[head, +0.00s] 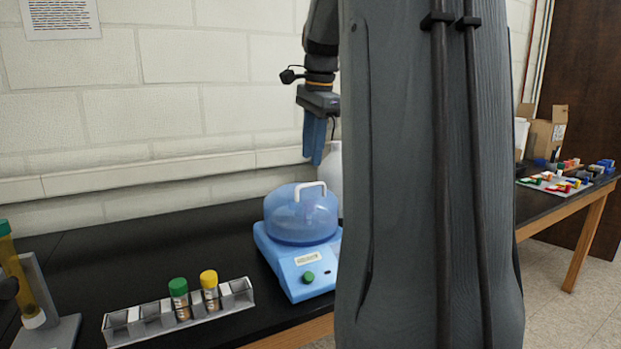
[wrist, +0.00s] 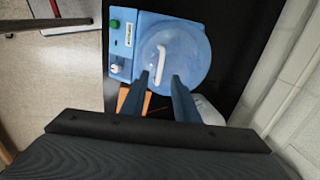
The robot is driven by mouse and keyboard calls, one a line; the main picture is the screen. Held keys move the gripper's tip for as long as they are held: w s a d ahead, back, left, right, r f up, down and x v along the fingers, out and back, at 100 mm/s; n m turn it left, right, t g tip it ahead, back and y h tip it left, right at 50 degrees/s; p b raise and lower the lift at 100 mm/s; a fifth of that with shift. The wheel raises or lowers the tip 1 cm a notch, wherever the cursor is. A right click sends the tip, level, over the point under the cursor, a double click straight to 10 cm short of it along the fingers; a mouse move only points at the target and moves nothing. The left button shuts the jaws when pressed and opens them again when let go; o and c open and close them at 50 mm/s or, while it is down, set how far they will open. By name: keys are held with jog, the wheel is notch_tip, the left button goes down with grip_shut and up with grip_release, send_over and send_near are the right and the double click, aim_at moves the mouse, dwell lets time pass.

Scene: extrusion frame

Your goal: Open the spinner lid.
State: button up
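The spinner is a light blue box (head: 302,277) on the black bench, with a green knob on its front. Its translucent blue domed lid (head: 290,222) sits down on the box, closed. A white handle (head: 311,187) arches over the lid's top. My gripper (head: 314,160) is above the lid, pointing down, with a gap to the handle. In the wrist view my gripper (wrist: 160,77) has its two blue fingers apart and empty. There, the handle (wrist: 161,68) appears between the fingers, and the lid (wrist: 191,52) lies beyond them. My arm hides the spinner's right edge in the head view.
A grey rack (head: 141,321) with green-capped and yellow-capped tubes stands left of the spinner. A white bottle (head: 332,172) is behind it, near the wall. A stand with a yellowish tube is at far left. The bench behind the rack is clear.

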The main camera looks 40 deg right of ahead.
jog(key=p, duration=0.2)
send_over(311, 199)
notch_tip(311, 199, down, 7)
jog(key=shift+f, duration=0.1)
grip_shut()
